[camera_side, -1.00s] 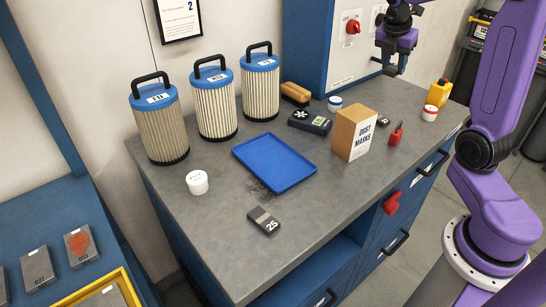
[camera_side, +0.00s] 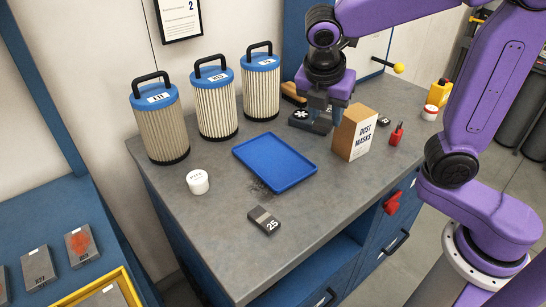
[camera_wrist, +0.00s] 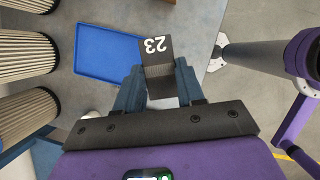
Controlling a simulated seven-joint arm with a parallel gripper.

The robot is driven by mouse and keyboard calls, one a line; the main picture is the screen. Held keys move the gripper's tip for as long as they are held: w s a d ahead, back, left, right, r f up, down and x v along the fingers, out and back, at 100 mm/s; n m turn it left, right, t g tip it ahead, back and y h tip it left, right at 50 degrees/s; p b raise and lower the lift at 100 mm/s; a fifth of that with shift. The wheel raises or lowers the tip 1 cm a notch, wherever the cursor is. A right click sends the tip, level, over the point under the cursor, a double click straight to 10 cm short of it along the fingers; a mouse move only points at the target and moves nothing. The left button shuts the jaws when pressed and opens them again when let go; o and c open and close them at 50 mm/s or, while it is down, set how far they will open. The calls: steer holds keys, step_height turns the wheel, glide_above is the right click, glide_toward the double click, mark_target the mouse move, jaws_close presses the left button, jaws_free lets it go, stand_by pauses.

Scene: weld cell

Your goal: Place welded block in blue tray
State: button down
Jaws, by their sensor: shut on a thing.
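My gripper (camera_side: 318,106) is above the back of the bench, behind the tray and left of the dust mask box. In the wrist view my gripper (camera_wrist: 160,82) is shut on a dark block (camera_wrist: 157,50) whose white number reads 23 upside down. The blue tray (camera_side: 275,162) lies flat and empty on the bench.
Another dark block (camera_side: 264,220), marked 25, lies in front of the tray. Three tall filters (camera_side: 213,103) stand behind it at the left. A white round tub (camera_side: 198,182) is left of it. The dust mask box (camera_side: 354,133) and a red item (camera_side: 396,135) stand right.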

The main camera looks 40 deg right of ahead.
mark_target(324, 120)
steer(key=f, duration=0.4)
steer(key=shift+w+d+f, duration=0.2)
steer(key=shift+f, duration=0.05)
steer(key=w+a+f, duration=0.1)
steer(key=w+f, duration=0.1)
steer(key=w, duration=0.2)
steer(key=w+a+f, duration=0.1)
steer(key=w+f, duration=0.2)
steer(key=w, duration=0.1)
steer(key=w+a+f, duration=0.1)
steer(key=w+f, duration=0.2)
steer(key=w, duration=0.1)
steer(key=shift+w+f, duration=0.1)
steer(key=shift+f, duration=0.15)
steer(key=shift+w+a+f, duration=0.15)
steer(key=shift+w+f, duration=0.35)
steer(key=shift+f, duration=0.1)
steer(key=shift+w+f, duration=0.1)
steer(key=shift+f, duration=1.55)
steer(key=shift+f, duration=0.1)
steer(key=c, duration=0.7)
jaws_free()
